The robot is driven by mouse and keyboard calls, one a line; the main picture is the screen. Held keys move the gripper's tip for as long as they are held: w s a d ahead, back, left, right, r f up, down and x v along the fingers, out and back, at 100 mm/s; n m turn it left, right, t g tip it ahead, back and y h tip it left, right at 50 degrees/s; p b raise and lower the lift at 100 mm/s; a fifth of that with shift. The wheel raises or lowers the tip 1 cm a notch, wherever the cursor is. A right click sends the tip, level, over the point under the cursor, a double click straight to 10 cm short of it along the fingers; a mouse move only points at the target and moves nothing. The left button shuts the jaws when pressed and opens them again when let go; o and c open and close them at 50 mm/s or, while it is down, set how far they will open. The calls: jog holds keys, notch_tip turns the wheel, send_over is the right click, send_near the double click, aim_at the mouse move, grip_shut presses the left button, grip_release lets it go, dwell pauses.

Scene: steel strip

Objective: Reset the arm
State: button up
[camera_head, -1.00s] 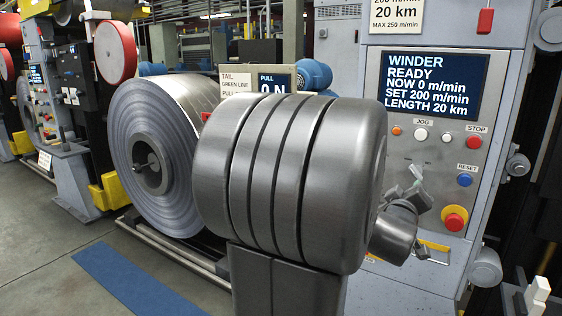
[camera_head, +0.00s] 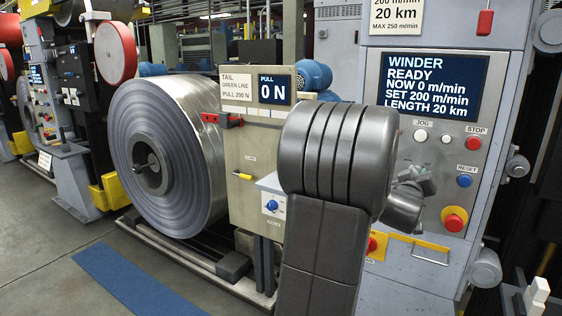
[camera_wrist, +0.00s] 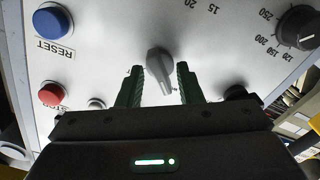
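My gripper (camera_wrist: 158,82) shows in the wrist view with its two dark green fingers apart, on either side of a grey pointer knob (camera_wrist: 158,64). A gap shows beside the knob, and nothing is seen gripped. In the head view my grey arm stands in front of the winder panel (camera_head: 432,120), and the gripper end (camera_head: 418,182) is partly visible at the panel. The knob is hidden there. The winder screen (camera_head: 432,85) reads READY, NOW 0 m/min, SET 200 m/min, LENGTH 20 km.
The panel has a red STOP button (camera_head: 473,143), a blue RESET button (camera_head: 464,181) and a red emergency button (camera_head: 454,219). A large steel coil (camera_head: 150,150) stands at left, beside a box with a 0 N display (camera_head: 274,89). The floor in front is clear.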

jog(key=shift+m+p, duration=0.85)
jog(key=shift+m, duration=2.45)
jog(key=shift+a, duration=0.1)
